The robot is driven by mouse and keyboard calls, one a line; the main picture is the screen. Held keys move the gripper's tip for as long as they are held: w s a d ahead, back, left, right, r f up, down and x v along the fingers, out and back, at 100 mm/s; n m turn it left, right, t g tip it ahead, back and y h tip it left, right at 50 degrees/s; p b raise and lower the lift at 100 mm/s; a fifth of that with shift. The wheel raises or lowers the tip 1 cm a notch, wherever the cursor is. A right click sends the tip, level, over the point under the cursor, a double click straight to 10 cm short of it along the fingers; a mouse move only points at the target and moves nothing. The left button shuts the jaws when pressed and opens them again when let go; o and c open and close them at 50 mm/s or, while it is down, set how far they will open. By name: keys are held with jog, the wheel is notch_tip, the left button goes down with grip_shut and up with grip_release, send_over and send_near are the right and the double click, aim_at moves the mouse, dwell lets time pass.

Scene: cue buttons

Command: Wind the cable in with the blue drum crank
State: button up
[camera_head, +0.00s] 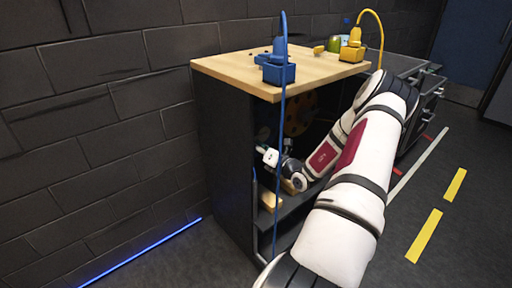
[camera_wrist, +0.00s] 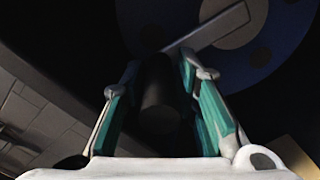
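In the wrist view the blue drum (camera_wrist: 267,52) fills the upper right, with a grey hub disc and a pale crank arm (camera_wrist: 212,27) across it. The dark cylindrical crank handle (camera_wrist: 160,95) points toward the camera. My gripper (camera_wrist: 160,75) is open around it, one teal-padded finger on each side, with narrow dark gaps; contact is not clear. In the head view my gripper (camera_head: 270,157) is inside the cabinet's open front, and the blue drum is mostly hidden in shadow. The blue cable (camera_head: 283,120) rises from the blue box (camera_head: 278,72), loops over and hangs down the cabinet front.
The black cabinet (camera_head: 222,150) has a wooden top. A yellow box (camera_head: 352,53) with a yellow cable stands on it. An orange perforated disc (camera_head: 300,112) is inside, behind my arm. A wooden block (camera_head: 271,201) lies on the lower shelf. The floor to the left is clear.

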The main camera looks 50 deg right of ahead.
aim_at(258, 138)
grip_shut()
jog(key=r+m+p, duration=0.1)
jog(key=p, duration=0.1)
jog(key=d+r+m+p, duration=0.1)
jog(key=r+m+p, duration=0.1)
jog(key=p, duration=0.1)
jog(key=shift+s+r+m+p, duration=0.1)
jog(key=shift+s+m+p, duration=0.1)
jog(key=shift+m+p, duration=0.15)
jog(key=s+d+r+m+p, duration=0.2)
jog(key=d+r+m+p, duration=0.2)
jog(key=d+m+p, duration=0.3)
jog(key=shift+d+r+m+p, duration=0.35)
jog(key=shift+d+m, duration=0.25)
jog(key=shift+m, duration=1.75)
jog(key=shift+d, duration=0.1)
jog(key=shift+f, duration=0.1)
